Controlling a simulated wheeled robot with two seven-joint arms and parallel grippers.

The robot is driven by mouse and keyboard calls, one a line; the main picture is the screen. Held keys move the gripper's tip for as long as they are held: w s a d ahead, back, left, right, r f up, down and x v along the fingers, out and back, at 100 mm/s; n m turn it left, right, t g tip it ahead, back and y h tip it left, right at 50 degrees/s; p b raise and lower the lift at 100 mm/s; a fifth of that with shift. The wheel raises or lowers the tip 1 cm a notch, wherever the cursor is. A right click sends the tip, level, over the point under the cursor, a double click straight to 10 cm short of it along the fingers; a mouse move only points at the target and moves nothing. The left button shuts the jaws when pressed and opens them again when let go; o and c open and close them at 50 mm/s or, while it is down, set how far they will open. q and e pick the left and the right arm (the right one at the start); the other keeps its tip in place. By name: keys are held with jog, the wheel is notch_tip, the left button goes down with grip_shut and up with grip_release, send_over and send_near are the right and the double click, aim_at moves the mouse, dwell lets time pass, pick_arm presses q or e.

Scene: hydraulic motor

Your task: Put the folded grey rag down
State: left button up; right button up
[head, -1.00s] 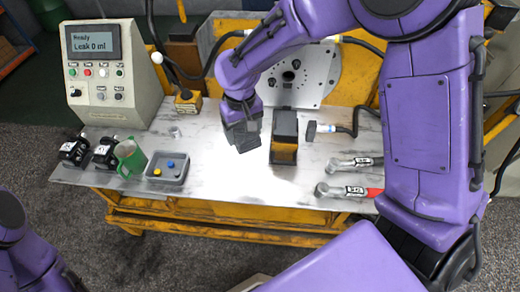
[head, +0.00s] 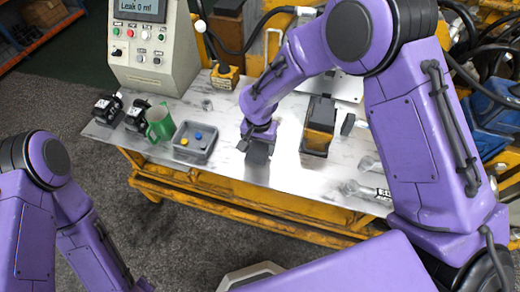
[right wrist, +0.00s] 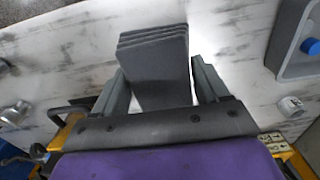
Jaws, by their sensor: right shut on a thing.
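My right gripper (head: 257,146) is shut on the folded grey rag (head: 258,156), low over the metal bench top between the grey tray and the black-and-yellow block. In the right wrist view, the rag (right wrist: 155,55) shows as a stack of several grey layers between the two fingers of my right gripper (right wrist: 160,82). I cannot tell whether the rag touches the bench. My left arm shows at the left of the head view, but its gripper is out of the picture.
The control box (head: 155,55) stands behind.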

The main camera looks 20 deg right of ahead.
aim_at(260, 150)
jog(key=f, duration=0.1)
jog(key=w+f, duration=0.1)
jog(key=f, duration=0.1)
jog(key=d+f+p, duration=0.1)
jog(key=shift+w+f, duration=0.35)
jog(key=shift+w, duration=0.05)
jog(key=shift+f, duration=0.4)
jog(key=shift+f, duration=0.2)
jog(key=o, duration=0.9)
jog(key=shift+o, duration=0.2)
jog(key=shift+r, duration=0.2)
notch_tip(260, 150, up, 12)
jog(key=shift+b, duration=0.5)
